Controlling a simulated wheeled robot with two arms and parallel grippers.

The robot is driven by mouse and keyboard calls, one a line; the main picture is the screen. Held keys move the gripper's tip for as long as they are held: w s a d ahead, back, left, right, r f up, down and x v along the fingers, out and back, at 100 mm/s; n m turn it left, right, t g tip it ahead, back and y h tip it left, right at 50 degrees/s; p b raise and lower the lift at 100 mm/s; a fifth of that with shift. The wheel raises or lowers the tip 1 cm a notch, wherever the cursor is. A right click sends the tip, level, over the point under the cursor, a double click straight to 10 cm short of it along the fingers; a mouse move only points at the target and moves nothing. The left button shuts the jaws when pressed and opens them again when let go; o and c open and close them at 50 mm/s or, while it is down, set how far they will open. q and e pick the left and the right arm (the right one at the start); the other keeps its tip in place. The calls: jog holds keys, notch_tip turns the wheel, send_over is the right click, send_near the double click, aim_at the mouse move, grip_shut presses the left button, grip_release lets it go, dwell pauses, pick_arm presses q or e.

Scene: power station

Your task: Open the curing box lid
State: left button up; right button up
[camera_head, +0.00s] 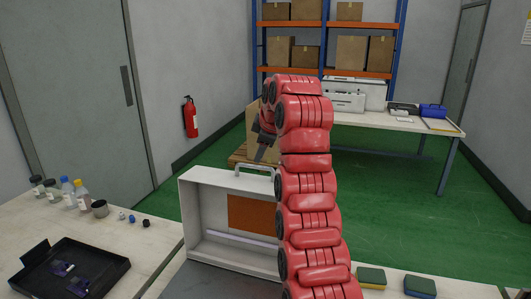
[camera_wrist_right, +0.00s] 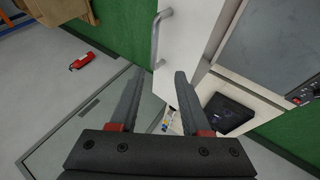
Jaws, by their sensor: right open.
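The white curing box lid (camera_head: 205,215) stands upright at the middle of the head view, its hollow inside with an orange panel facing me. Its metal handle (camera_head: 254,168) is on the top edge. The grey surface of the box (camera_head: 215,283) lies in front of it, cut off by the frame. My right gripper (camera_head: 262,155) is just above the handle, partly hidden by my red arm. In the right wrist view my gripper (camera_wrist_right: 158,75) is open and empty, with the handle (camera_wrist_right: 155,40) beyond its fingertips. My left gripper is out of view.
On the left of the bench are a black tray (camera_head: 70,270), several bottles and a dark cup (camera_head: 100,208). Two green-topped blocks (camera_head: 371,277) lie at the right. A table (camera_head: 395,122) and shelf rack (camera_head: 330,24) stand behind, with green floor between.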

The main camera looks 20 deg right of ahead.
jog(key=p+v, duration=0.3)
jog(key=v, duration=0.2)
jog(key=shift+s+r, duration=0.1)
dwell(0.6)
